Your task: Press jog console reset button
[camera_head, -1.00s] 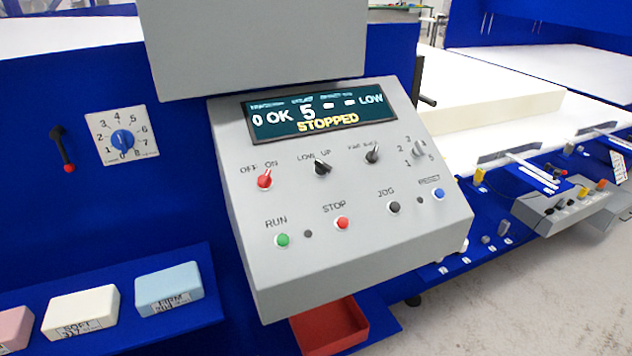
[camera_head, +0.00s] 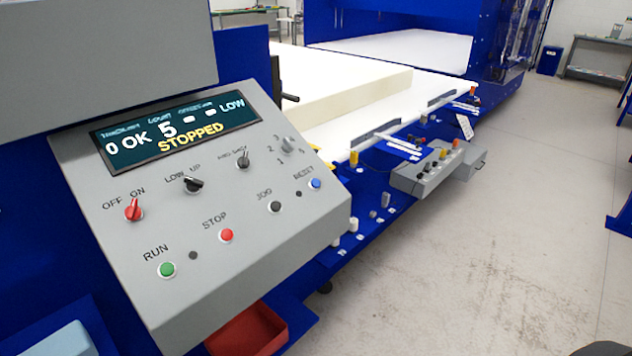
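A large grey control console (camera_head: 215,290) with a sloped face fills the left of the head view. Its blue button (camera_head: 315,183) is labelled RESET, near its right edge. A black button (camera_head: 275,206) labelled JOG is left of it. The console's display (camera_head: 175,130) reads STOPPED in yellow. A smaller grey control box (camera_head: 408,182) with yellow, orange and dark controls sits on the machine's side further right; its labels are too small to read. Neither of my grippers is in view.
A white bed with a cream foam block (camera_head: 350,95) stretches behind the console. A red tray (camera_head: 248,332) is below the console. Blue machine side with small fittings runs to the back right. The concrete floor (camera_head: 500,260) at right is open.

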